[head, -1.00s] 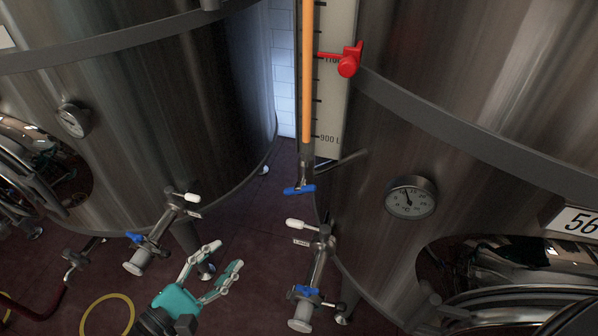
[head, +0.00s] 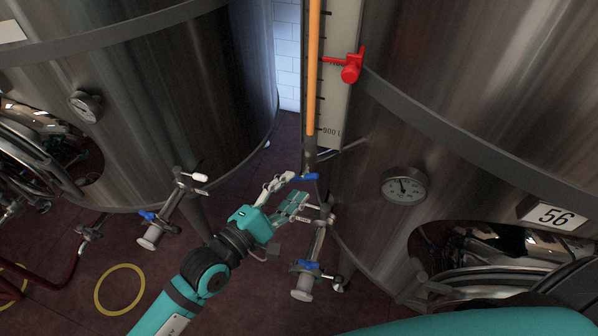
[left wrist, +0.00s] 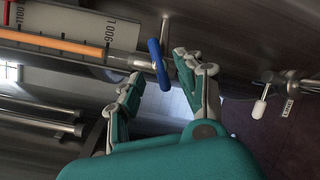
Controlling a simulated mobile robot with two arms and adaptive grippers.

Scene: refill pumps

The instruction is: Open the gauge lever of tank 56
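Tank 56 (head: 395,130) is the large steel tank at the right of the head view, with its number plate (head: 555,215). Its gauge tube (head: 313,80) holds an orange column in front of a scale. The blue gauge lever (head: 305,177) sits at the foot of the tube, crosswise to it. In the left wrist view the lever (left wrist: 159,64) lies just past and between the fingertips. My left gripper (head: 290,188) is open and empty at the lever. I cannot tell whether a finger touches it. My right gripper is not in view.
Below the lever, a steel sampling valve (head: 318,245) with a blue handle (head: 307,265) stands out from tank 56. A red marker (head: 351,67) sits on the scale. Another tank (head: 150,110) with its own valve (head: 172,212) stands at left. Dark red floor lies between.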

